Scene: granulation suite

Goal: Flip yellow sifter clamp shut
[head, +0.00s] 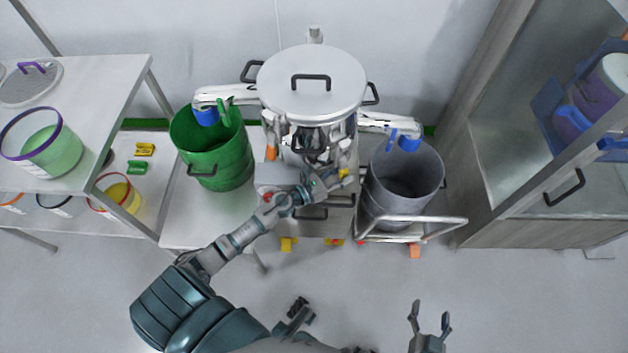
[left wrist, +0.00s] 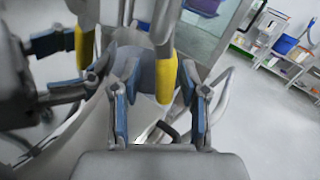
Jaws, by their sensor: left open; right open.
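The sifter (head: 283,165) stands in the middle of the head view under a round steel lid (head: 335,95). My left arm reaches to its front. My left gripper (head: 338,181) is open there, close to a small yellow patch (head: 345,171). In the left wrist view a yellow clamp handle (left wrist: 166,76) hangs from a grey lever, between the blue-padded fingertips of the left gripper (left wrist: 160,85), nearer the right one. I cannot tell whether they touch. A second yellow handle (left wrist: 85,50) is further left. My right gripper (head: 430,318) is open and empty, low in the head view.
A green drum (head: 212,160) stands left of the sifter, and a grey drum (head: 402,180) stands right on a railed cart (head: 440,222). A table with tubs (head: 62,150) is far left, a glazed cabinet (head: 530,215) far right. The floor in front is clear.

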